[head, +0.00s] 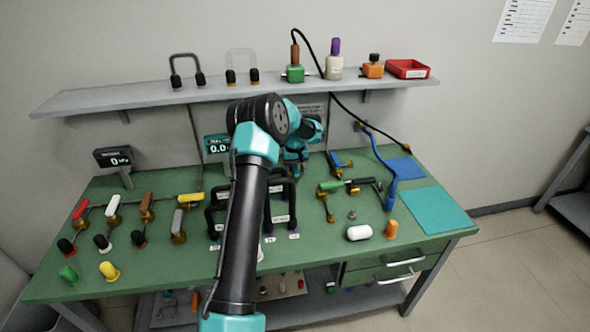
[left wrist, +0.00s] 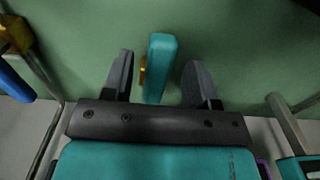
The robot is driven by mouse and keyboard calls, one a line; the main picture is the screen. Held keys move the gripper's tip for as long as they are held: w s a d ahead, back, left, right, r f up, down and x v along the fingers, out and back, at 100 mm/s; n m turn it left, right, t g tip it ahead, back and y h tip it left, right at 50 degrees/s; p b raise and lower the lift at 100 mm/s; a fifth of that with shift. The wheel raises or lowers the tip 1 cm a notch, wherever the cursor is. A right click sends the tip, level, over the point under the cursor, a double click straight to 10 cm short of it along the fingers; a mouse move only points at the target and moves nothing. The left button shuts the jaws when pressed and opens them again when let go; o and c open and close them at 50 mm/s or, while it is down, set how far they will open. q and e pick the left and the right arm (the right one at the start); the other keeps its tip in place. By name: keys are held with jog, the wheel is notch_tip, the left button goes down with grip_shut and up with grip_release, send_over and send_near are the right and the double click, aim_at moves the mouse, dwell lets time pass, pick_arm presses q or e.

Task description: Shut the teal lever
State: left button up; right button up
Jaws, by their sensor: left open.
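The teal lever (left wrist: 161,68) shows in the left wrist view, standing between the two dark fingers of my left gripper (left wrist: 158,62). The gripper is open, with a gap visible between the lever and each finger. A bit of brass shows at the lever's left side. In the head view my left wrist and gripper (head: 295,160) reach down at the back of the green bench; I cannot make out the fingertips or the teal lever there. My right gripper is in neither view.
A blue-handled brass valve (head: 338,163) is right of my gripper on the green bench (head: 330,250). Black U-shaped handles (head: 282,200) stand in front. Several coloured levers, including a red one (head: 80,208), are at left. A shelf (head: 210,94) runs above the bench.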

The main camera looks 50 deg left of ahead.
aim_at(295, 170)
pick_arm(q)
notch_tip(295, 170, up, 7)
jog(key=shift+r, duration=0.1)
dwell(0.3)
dwell(0.4)
